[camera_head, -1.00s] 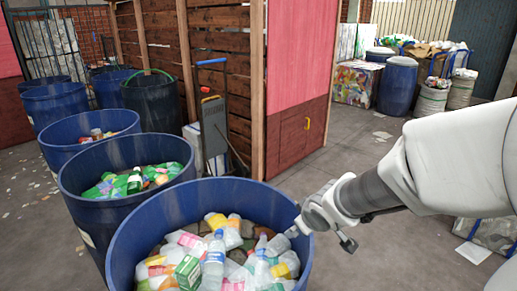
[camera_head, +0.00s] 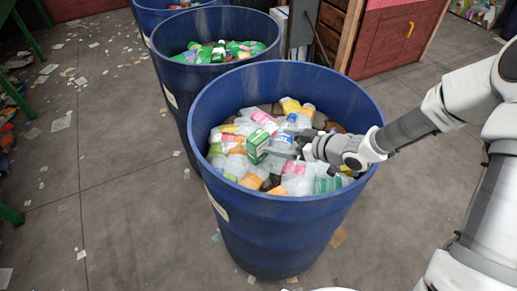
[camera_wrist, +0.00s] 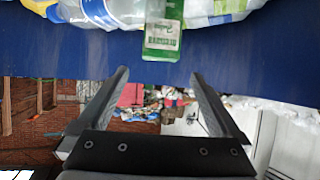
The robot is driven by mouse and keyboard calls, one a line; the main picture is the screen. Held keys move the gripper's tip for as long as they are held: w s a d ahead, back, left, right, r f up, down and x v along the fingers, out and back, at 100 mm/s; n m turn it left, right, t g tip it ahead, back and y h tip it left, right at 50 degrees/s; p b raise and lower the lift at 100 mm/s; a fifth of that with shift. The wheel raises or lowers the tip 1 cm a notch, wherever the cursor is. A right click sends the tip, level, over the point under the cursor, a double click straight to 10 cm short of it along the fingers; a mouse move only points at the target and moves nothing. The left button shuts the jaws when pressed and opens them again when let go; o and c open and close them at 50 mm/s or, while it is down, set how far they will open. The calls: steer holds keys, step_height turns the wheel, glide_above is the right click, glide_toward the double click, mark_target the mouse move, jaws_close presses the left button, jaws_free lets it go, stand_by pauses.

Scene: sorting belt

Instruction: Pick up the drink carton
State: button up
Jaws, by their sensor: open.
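The drink carton (camera_head: 257,146) is a green and white box. It lies tilted on top of the bottles in the nearest blue barrel (camera_head: 290,225). In the wrist view the carton (camera_wrist: 162,35) shows at the top, just beyond the fingertips and roughly in line with the gap between them. My gripper (camera_head: 294,142) reaches over the barrel from the right, close to the right of the carton. In the wrist view the gripper (camera_wrist: 159,76) has its two fingers wide apart with nothing between them. The part of the carton beyond the top edge is cut off.
Several plastic bottles crowd around the carton; a clear bottle (camera_wrist: 115,12) lies beside it in the wrist view. The barrel's raised rim surrounds them. A second blue barrel (camera_head: 185,85) stands behind. Litter lies on the concrete floor (camera_head: 110,190), which is open at left.

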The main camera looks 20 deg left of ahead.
mark_target(263, 139)
steer(key=x, duration=0.7)
steer(key=b+x, duration=0.1)
steer(key=x, duration=0.2)
steer(key=shift+a+f, duration=0.1)
steer(key=shift+f, duration=0.4)
steer(key=shift+c, duration=0.3)
steer(key=c, duration=1.1)
steer(key=shift+r, duration=0.1)
